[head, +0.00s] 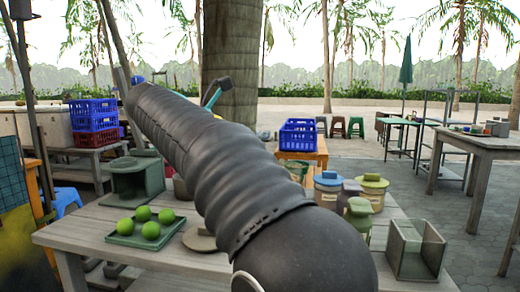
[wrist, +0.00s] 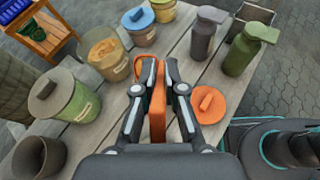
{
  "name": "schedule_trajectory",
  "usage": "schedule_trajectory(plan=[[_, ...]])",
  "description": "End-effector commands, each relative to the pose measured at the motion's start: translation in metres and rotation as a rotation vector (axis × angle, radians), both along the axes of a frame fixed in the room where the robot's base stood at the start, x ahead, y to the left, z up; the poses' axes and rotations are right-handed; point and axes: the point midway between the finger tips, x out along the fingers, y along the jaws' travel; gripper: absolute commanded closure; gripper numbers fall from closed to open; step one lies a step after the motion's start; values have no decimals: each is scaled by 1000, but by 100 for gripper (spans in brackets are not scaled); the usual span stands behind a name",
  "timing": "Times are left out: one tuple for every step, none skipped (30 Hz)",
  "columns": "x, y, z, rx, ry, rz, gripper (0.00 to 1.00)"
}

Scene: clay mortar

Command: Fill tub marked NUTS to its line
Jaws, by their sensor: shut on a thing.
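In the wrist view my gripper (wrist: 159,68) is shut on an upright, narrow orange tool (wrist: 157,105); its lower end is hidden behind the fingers. An open tub (wrist: 106,55) with tan-orange contents stands just left of the fingertips, its label too small to read. Behind it are a blue-lidded tub (wrist: 140,36) and a yellow-lidded tub (wrist: 163,12). I cannot tell which tub is marked NUTS. An orange lid (wrist: 208,103) lies right of the fingers. My arm hides the gripper in the head view.
A dark bottle (wrist: 204,38) and a green bottle (wrist: 242,55) stand at right. A brown pot (wrist: 40,158) is at lower left.

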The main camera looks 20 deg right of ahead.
Motion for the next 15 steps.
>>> schedule_trajectory(plan=[[1, 4, -9, -25, 2, 2, 100], [1, 6, -11, -41, 3, 2, 100], [1, 8, -12, -61, 4, 0, 100], [1, 10, -13, -76, 6, 1, 100], [1, 12, -14, -91, 6, 1, 100], [1, 14, -16, -111, 8, 2, 100], [1, 15, -17, -125, 9, 1, 100], [1, 17, -18, -140, 10, 1, 100], [2, 20, -20, -160, 12, 1, 100], [2, 22, -20, -186, 16, 1, 100], [1, 23, -23, -211, 20, 1, 100], [2, 26, -26, -242, 22, 1, 100], [2, 28, -29, -266, 23, 2, 100], [2, 29, -31, -288, 25, 1, 100], [2, 31, -34, -315, 27, 1, 100]])
